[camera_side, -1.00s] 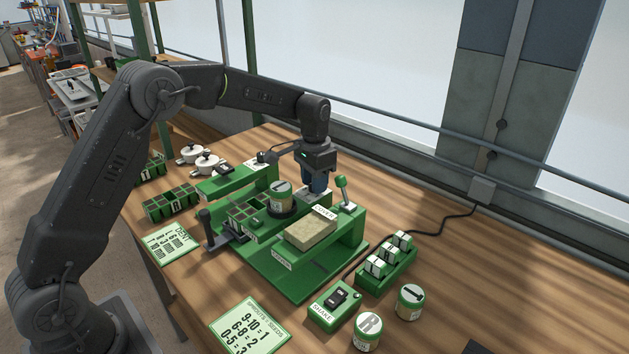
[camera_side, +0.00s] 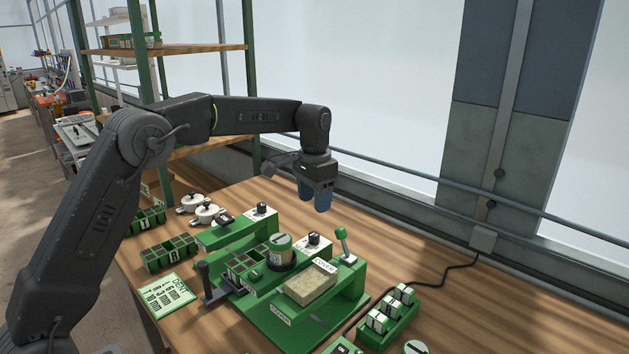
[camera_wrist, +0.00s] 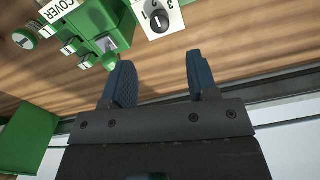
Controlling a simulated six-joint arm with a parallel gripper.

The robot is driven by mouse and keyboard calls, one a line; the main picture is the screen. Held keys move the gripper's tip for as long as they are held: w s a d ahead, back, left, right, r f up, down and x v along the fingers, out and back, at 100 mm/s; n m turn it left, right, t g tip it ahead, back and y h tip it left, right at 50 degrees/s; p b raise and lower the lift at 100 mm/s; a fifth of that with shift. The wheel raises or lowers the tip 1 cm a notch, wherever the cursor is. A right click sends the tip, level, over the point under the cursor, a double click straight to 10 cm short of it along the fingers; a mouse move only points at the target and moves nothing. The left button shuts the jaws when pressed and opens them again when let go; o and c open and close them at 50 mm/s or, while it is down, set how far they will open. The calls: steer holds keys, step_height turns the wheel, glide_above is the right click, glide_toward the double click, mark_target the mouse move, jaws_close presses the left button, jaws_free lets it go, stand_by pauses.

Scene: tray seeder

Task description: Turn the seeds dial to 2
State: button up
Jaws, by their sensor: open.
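The seeds dial, a dark knob on a white plate, shows in the side view (camera_side: 314,239) on the green seeder, beside the jar. In the wrist view the dial (camera_wrist: 158,20) is at the top edge, with a 1 and a 3 printed around it. A light mark crosses the knob, but I cannot tell surely which number it points at. My gripper (camera_side: 314,204) hangs above the dial, blue fingers pointing down, touching nothing. In the wrist view my gripper (camera_wrist: 161,75) is open and empty, with the dial beyond the fingertips.
A second dial (camera_side: 262,209) stands farther back on the seeder. A labelled jar (camera_side: 280,247), the COVER lever (camera_side: 343,240) and a tan block (camera_side: 309,284) are close to the dial. A rail and wall run behind; the table (camera_side: 385,262) at right is mostly bare.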

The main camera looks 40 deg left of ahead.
step_height(320, 180, up, 5)
steer(key=shift+f, duration=0.2)
stand_by(0.4)
steer(key=s+d+r+n+t, duration=0.1)
steer(key=s+d+r, duration=0.15)
steer(key=s, duration=0.55)
steer(key=s+d+r+t, duration=0.15)
steer(key=s+r, duration=0.25)
steer(key=s, duration=0.4)
steer(key=s+f+t, duration=0.1)
steer(key=s+f, duration=0.1)
steer(key=s, duration=0.3)
steer(key=s+f+t, duration=0.1)
steer(key=s+f, duration=0.2)
steer(key=s, duration=0.3)
steer(key=s+f+n+t, duration=0.1)
steer(key=s+f, duration=0.1)
steer(key=s, duration=0.3)
steer(key=shift+s+d+f, duration=0.3)
steer(key=shift+s+d, duration=0.1)
steer(key=shift+d, duration=0.05)
